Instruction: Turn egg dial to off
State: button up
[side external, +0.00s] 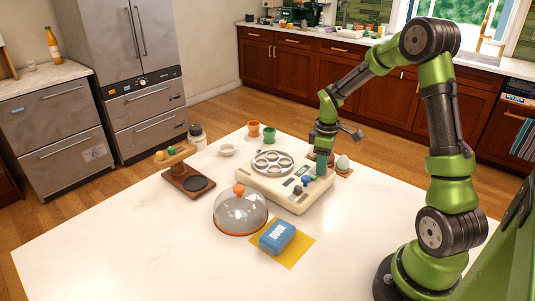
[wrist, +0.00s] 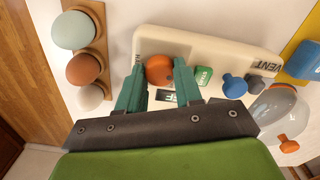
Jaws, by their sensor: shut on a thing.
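The egg cooker (side external: 262,190) is a cream slab on the white table, with a round egg tray on top. Its dial (wrist: 159,70) is an orange-brown round knob in the wrist view, by the cooker's edge. My gripper (wrist: 158,72) has its teal fingers on both sides of the dial, shut on it. A dark label (wrist: 165,96) beside the dial is partly readable, its end like "FF". In the side view my gripper (side external: 323,172) is low over the cooker's right end and hides the dial. The dial's pointing direction cannot be made out.
A wooden holder (wrist: 97,15) with several eggs stands close by. A clear dome (side external: 241,212), a blue block (side external: 277,237) and a wooden stand (side external: 188,182) are around the cooker. The table front is clear.

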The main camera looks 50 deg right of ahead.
jog(key=shift+r+n, duration=0.1)
jog(key=shift+n, duration=0.2)
jog(key=o, duration=0.8)
jog(key=shift+c, duration=0.2)
notch_tip(320, 180, up, 17)
dwell(0.4)
